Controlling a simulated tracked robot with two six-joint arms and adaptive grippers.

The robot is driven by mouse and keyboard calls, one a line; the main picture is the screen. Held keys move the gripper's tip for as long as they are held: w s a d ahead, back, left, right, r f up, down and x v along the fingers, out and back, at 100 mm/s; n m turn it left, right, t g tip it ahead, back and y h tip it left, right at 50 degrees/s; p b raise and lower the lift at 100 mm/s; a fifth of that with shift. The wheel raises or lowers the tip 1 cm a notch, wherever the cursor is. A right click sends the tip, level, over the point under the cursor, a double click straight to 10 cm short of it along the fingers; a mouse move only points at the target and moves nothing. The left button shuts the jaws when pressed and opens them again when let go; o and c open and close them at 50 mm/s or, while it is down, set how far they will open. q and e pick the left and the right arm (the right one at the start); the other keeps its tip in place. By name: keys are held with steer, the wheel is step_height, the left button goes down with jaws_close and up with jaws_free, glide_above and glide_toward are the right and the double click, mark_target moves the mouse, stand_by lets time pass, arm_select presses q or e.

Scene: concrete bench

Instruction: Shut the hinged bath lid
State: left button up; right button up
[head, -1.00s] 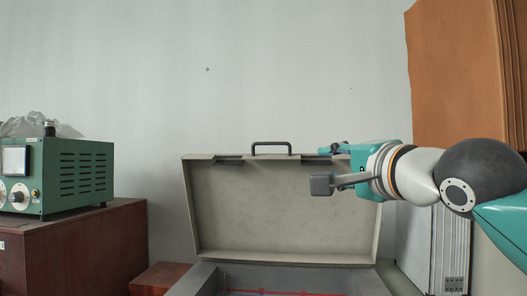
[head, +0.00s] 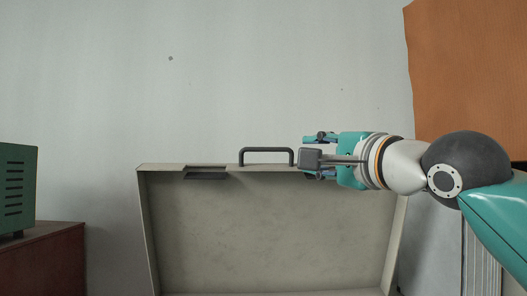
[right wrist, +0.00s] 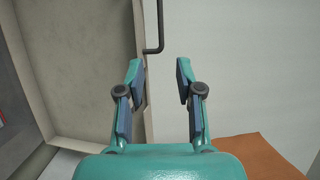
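The bath lid (head: 270,230) stands open and upright in the head view, its beige hollow inner side facing me. A dark handle (head: 266,150) rises from its top edge; it also shows in the right wrist view (right wrist: 160,30). My right gripper (head: 312,150) is level with the top edge, just right of the handle, its fingers pointing left. In the right wrist view my right gripper (right wrist: 161,75) is open and empty, with the lid's edge and handle ahead, between the finger lines. Whether it touches the lid cannot be told. My left gripper is not in view.
A green instrument box (head: 16,188) stands on a brown cabinet (head: 40,260) at the left. An orange-brown panel (head: 465,80) is at the right, behind my right arm. A pale wall (head: 230,60) is behind the lid. The air above the lid is clear.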

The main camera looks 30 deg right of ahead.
mark_target(272, 151)
steer(key=w+p, duration=0.2)
steer(key=w, duration=0.3)
steer(key=w+d+r+p, duration=0.1)
steer(key=w+p, duration=0.2)
steer(key=w, duration=0.2)
steer(key=w+d+r+p, duration=0.1)
steer(key=w+p, duration=0.2)
steer(key=w, duration=0.2)
steer(key=shift+d, duration=0.15)
steer(key=shift+w+d+f, duration=0.1)
steer(key=shift+w+f, duration=0.05)
steer(key=shift+w, duration=0.4)
jaws_close()
